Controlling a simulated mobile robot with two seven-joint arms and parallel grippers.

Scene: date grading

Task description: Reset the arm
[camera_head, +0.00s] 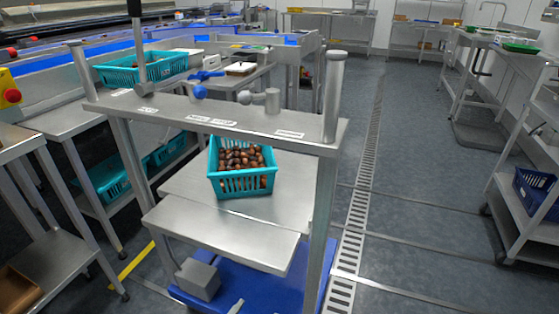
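Neither of my arms nor grippers shows in the head view, so their pose is hidden. A teal slotted basket (216,186) full of brown dates (240,158) stands upright on a steel shelf (290,192), below and behind a steel crossbar.
A steel stand with a labelled crossbar (230,128) fills the near middle. Another teal basket (117,75) sits back left. A red button (12,95) is at the left edge. Grey floor (430,200) is clear at right.

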